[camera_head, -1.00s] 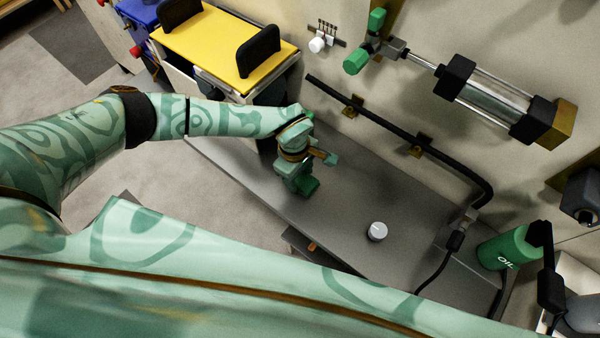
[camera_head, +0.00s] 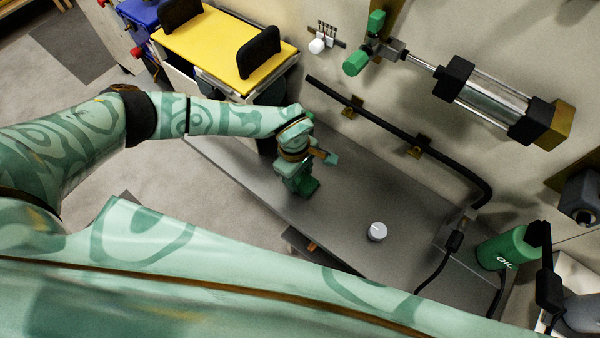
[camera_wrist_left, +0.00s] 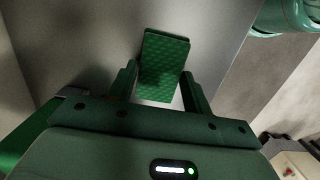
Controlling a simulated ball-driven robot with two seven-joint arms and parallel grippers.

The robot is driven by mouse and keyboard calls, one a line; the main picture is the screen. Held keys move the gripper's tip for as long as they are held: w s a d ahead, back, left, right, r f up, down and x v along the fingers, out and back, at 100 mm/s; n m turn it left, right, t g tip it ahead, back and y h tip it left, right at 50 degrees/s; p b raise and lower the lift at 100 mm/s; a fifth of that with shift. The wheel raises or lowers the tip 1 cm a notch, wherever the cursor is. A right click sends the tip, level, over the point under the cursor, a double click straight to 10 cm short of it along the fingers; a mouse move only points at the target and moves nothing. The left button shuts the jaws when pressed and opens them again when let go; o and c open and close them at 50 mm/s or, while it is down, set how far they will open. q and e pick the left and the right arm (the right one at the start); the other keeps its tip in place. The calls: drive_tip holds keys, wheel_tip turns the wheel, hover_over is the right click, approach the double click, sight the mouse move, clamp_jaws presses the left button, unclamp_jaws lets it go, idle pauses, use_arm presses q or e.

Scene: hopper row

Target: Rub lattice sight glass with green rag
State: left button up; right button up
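The green rag (camera_wrist_left: 165,58), a folded rectangle with a fine pattern, lies on the grey bench in the left wrist view. My left gripper (camera_head: 303,188) points down at the bench in the head view and hides most or all of the rag there. In the wrist view its two fingers are apart, one on each side of the rag's near part; contact is not clear. A clear glass tube (camera_head: 487,97) between black end blocks is on the wall at upper right; I cannot make out a lattice on it. My right gripper is not in view.
A white-topped knob (camera_head: 377,232) stands on the grey bench (camera_head: 345,205). A black pipe (camera_head: 385,133) runs along the wall behind. A green oil can (camera_head: 503,249) stands at right. A yellow-topped unit (camera_head: 215,45) is at the bench's left end.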

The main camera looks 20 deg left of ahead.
sight(300, 178)
use_arm(q)
drive_tip(key=c, duration=0.4)
wheel_tip(300, 178, up, 6)
drive_tip(key=p, duration=0.5)
idle(0.3)
